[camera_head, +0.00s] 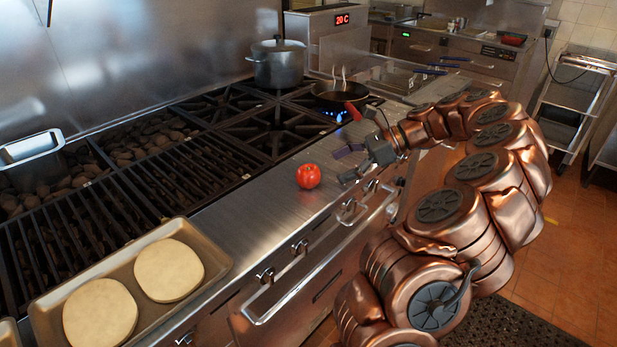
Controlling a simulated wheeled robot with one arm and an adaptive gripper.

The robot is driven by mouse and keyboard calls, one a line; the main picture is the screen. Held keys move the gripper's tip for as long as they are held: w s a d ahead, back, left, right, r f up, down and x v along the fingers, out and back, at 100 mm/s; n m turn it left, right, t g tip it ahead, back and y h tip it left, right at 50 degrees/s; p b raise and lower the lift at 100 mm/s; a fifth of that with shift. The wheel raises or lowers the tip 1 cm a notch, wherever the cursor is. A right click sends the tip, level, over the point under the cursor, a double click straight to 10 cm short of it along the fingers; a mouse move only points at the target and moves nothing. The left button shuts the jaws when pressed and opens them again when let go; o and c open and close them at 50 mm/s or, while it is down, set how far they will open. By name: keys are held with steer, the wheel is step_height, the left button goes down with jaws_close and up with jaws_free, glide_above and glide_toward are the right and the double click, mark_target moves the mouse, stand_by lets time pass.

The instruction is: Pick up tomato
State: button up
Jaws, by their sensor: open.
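A red tomato (308,176) sits on the steel front ledge (268,208) of the grill range, near the middle of the view. My gripper (345,165) is to the right of the tomato, at the end of my copper-coloured arm. Its dark fingers point left toward the tomato and are apart, with nothing between them. A gap shows between the fingers and the tomato. The tomato is fully visible.
A tray (222,262) with two pale round patties lies at the front left. Char grill grates (95,225) lie behind the ledge. A pot (277,64) and a pan (340,94) over a blue flame stand on the burners. Handles (300,248) line the range front.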

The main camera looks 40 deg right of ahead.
mark_target(318, 170)
steer(key=x, duration=0.4)
steer(key=r+p+x, duration=0.1)
steer(key=x, duration=0.1)
steer(key=shift+w+a, duration=0.25)
steer(key=shift+w, duration=0.2)
steer(key=shift+w+a+f, duration=0.2)
steer(key=shift+c, duration=0.3)
steer(key=c, duration=1.2)
